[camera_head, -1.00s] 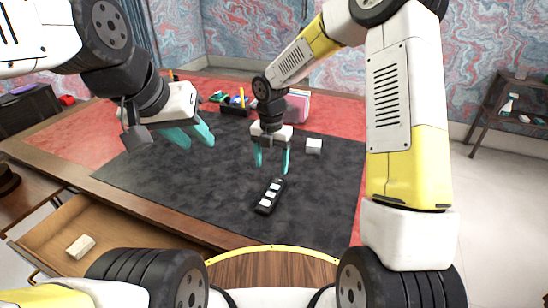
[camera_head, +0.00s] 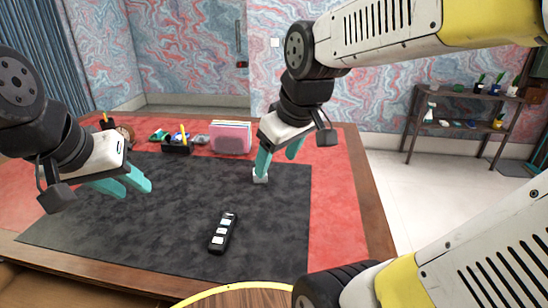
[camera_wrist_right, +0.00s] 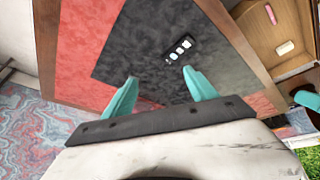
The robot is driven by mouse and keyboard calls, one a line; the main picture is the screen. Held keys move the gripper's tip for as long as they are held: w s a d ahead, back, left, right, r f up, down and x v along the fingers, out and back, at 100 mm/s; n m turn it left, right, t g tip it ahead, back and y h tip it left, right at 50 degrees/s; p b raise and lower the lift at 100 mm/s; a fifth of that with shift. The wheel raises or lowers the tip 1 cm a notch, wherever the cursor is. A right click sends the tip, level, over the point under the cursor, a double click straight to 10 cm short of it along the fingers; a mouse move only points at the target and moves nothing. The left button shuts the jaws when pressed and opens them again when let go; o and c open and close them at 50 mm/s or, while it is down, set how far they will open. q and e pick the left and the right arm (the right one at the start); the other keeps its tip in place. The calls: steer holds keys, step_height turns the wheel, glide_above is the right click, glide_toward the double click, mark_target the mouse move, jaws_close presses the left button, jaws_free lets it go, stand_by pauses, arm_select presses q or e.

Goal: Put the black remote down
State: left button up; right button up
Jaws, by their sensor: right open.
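The black remote (camera_head: 223,233) with several white buttons lies flat on the dark desk mat (camera_head: 150,205). It also shows on the mat in the right wrist view (camera_wrist_right: 179,50). My right gripper (camera_head: 279,157) is open and empty, raised above the far right part of the mat, well apart from the remote. In the right wrist view its two teal fingers (camera_wrist_right: 160,92) are spread with nothing between them. My left gripper (camera_head: 122,187) hangs over the left part of the mat, its teal fingers apart and empty.
A pink holder (camera_head: 231,138) and a black pen organizer (camera_head: 177,147) stand at the back. A shelf (camera_head: 462,118) stands beyond the desk. The mat around the remote is clear.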

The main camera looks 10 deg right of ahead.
steer(key=s+m, duration=0.3)
steer(key=s+r+m+t, duration=0.1)
steer(key=m, duration=0.1)
steer(key=shift+s+d+y, duration=0.15)
steer(key=shift+d+y, duration=0.2)
steer(key=shift+y, duration=0.05)
